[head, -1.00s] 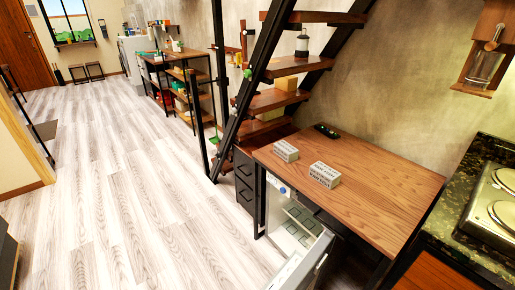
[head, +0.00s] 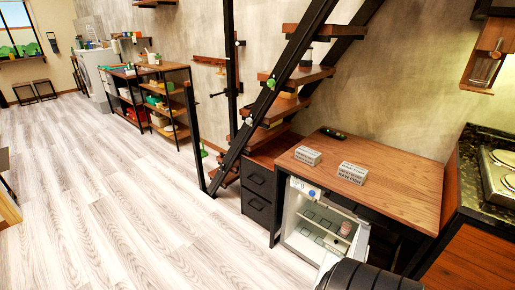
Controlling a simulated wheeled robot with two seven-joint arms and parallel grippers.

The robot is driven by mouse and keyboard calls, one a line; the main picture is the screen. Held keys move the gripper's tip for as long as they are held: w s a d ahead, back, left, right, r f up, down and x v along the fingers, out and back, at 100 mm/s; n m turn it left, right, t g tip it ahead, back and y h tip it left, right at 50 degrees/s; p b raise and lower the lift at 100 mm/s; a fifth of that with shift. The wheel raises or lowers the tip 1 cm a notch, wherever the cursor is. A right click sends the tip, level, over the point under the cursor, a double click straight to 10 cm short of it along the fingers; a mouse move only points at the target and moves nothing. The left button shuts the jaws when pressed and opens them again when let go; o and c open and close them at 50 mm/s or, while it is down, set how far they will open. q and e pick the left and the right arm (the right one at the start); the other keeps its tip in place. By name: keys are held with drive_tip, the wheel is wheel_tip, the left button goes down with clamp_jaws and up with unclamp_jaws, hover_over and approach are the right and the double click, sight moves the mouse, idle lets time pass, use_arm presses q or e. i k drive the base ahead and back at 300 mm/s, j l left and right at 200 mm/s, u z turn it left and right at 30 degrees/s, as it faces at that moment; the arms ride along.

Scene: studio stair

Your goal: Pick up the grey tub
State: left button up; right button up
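I cannot single out a grey tub with certainty. Two small grey-white boxes with dark lettering sit on the wooden tabletop: the left box (head: 307,156) and the right box (head: 352,173). A small pale cylindrical container (head: 346,228) stands inside the open mini fridge (head: 318,222) under the tabletop; its colour is hard to tell. Neither of my grippers is in view. A dark rounded shape at the bottom edge hides part of the fridge door.
The wooden table (head: 395,190) carries a dark remote-like object (head: 333,133). A stair with a black metal stringer (head: 275,90) rises behind it. A counter with a stove (head: 500,172) stands at the right. The pale wood floor (head: 120,210) at left is clear.

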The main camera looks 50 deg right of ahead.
sight(308, 156)
drive_tip(key=i+z, duration=0.4)
drive_tip(key=i+j+z, duration=0.1)
drive_tip(key=i+z, duration=0.15)
drive_tip(key=z, duration=0.2)
drive_tip(key=i+j+z, duration=0.2)
drive_tip(key=z, duration=0.2)
drive_tip(key=i+j, duration=0.05)
drive_tip(key=i, duration=0.05)
